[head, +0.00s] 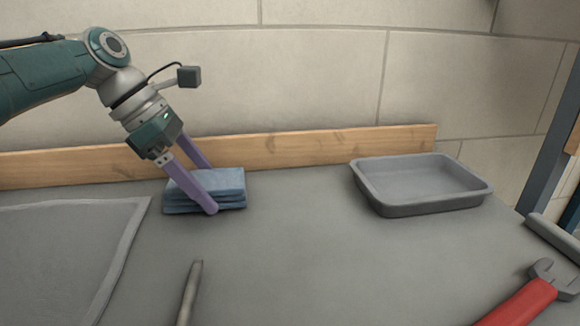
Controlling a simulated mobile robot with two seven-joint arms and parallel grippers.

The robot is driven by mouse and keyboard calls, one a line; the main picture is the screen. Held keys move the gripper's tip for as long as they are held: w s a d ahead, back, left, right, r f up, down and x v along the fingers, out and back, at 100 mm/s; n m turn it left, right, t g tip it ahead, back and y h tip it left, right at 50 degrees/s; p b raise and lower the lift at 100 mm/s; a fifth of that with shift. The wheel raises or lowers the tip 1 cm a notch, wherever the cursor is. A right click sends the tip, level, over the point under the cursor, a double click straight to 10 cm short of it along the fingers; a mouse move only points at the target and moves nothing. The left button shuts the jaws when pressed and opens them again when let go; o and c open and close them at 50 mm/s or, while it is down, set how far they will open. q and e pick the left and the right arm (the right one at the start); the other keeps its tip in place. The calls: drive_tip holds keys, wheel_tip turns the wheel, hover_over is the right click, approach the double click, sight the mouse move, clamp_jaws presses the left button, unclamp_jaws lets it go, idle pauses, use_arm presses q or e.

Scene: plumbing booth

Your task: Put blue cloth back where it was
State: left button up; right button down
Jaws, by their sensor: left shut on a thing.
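The blue cloth (228,182) is a folded stack at the back of the grey worktop, close to the wooden strip along the wall. My left gripper (212,190) reaches down to it from the upper left, with one purple finger in front of the cloth and the other behind it. It is shut on the cloth. The cloth lies flat and seems to rest on the worktop. My right gripper is not in view.
An empty grey tray (420,207) stands at the back right. A red-handled wrench (525,302) lies at the front right, and a thin rod (190,290) at the front. A grey mat (60,260) lies at the left. The worktop between cloth and tray is clear.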

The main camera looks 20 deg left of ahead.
use_arm(q)
drive_tip(key=shift+f, duration=0.35)
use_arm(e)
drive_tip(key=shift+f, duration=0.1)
